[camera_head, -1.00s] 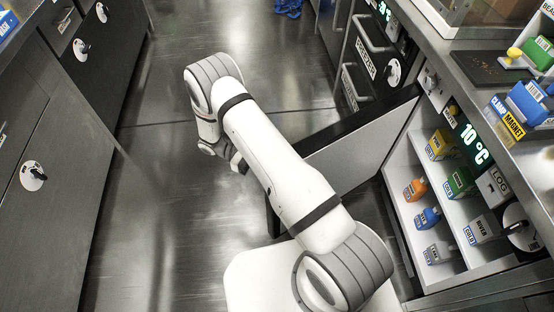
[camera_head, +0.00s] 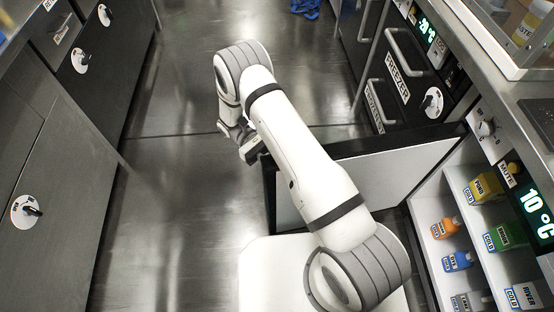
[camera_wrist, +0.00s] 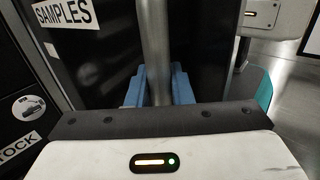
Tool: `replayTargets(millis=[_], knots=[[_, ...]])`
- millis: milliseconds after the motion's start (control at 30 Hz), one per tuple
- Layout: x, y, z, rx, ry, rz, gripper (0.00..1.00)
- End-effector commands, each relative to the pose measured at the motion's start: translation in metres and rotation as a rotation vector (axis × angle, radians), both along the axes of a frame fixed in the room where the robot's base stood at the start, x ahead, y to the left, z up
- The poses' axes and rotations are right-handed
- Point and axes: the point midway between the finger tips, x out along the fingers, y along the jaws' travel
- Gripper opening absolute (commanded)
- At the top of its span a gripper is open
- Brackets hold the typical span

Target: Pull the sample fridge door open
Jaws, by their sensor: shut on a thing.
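The sample fridge door stands open, swung out to the left, with its white inner panel (camera_head: 390,178) showing in the head view. In the wrist view its dark outer face (camera_wrist: 100,65) carries a SAMPLES label. A vertical metal handle bar (camera_wrist: 155,40) stands in front of that face. My gripper (camera_wrist: 162,80) is shut on the handle, with a blue finger on each side of it. In the head view my gripper (camera_head: 250,148) is at the door's free edge, with the handle hidden. The fridge's lit shelves (camera_head: 465,205) hold several labelled bottles and boxes.
A freezer drawer front (camera_head: 400,75) is just beyond the fridge. A metal counter (camera_head: 480,50) runs above at the right. Dark cabinets (camera_head: 60,130) line the left side. The metal floor (camera_head: 180,200) between is clear. A blue thing (camera_head: 306,7) lies far off on the floor.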

Motion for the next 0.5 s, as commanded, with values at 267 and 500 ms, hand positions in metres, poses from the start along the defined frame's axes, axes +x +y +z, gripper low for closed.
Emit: replayTargets(millis=[267,500], knots=[[0.0005,-0.0006,-0.0006,0.003,-0.002,-0.013,0.00],[0.0013,-0.0021,-0.0006,0.004,-0.002,-0.020,0.31]])
